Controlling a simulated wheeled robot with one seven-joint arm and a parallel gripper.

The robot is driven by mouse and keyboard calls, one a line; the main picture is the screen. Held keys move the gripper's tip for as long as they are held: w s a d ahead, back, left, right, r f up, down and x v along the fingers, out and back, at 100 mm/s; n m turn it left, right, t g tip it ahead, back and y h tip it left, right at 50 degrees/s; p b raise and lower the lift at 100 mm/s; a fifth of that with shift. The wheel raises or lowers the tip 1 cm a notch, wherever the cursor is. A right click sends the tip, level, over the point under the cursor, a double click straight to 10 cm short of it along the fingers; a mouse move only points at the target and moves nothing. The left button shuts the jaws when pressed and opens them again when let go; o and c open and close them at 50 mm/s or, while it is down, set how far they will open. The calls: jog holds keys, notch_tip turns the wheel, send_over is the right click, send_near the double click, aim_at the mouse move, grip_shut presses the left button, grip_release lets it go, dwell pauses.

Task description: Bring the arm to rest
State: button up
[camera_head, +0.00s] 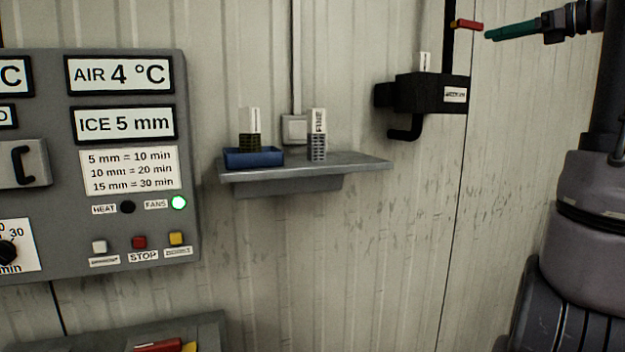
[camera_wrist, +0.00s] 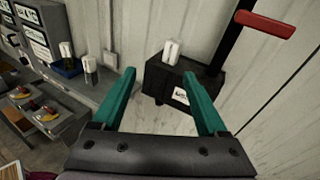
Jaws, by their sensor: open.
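My gripper (camera_wrist: 162,100) shows in the wrist view with its two green fingers spread apart and nothing between them. In the head view my gripper (camera_head: 492,34) is at the upper right, seen from the side and pointing left. It is in the air, just right of a red lever handle (camera_head: 467,25) on the wall unit. My arm comes in from the right edge. The red handle also shows at the upper right of the wrist view (camera_wrist: 266,24), apart from the fingers.
A black wall box (camera_head: 432,93) with a white label is below my gripper. A grey shelf (camera_head: 350,164) holds a blue tray (camera_head: 254,159) and a FINE-labelled container (camera_head: 318,135). A grey control panel (camera_head: 100,230) fills the left.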

jog(key=s+a+f+n+g+h, duration=0.2)
jog(key=s+a+f+n, duration=0.15)
jog(key=a+f, duration=0.3)
jog(key=s+a+f+n+g+h, duration=0.1)
jog(key=s+a+f+n+g, duration=0.3)
jog(key=a, duration=0.4)
jog(key=s+a+f+n+h, duration=0.2)
jog(key=s+f+n+h, duration=0.1)
jog(key=s+f+n, duration=0.2)
jog(key=s+a+f+n+t+h, duration=0.1)
jog(key=s+a+f+n+h, duration=0.1)
jog(key=s+f+n, duration=0.3)
notch_tip(320, 180, down, 5)
jog(key=n+h, duration=0.1)
jog(key=n, duration=0.3)
jog(key=shift+s+h, duration=0.3)
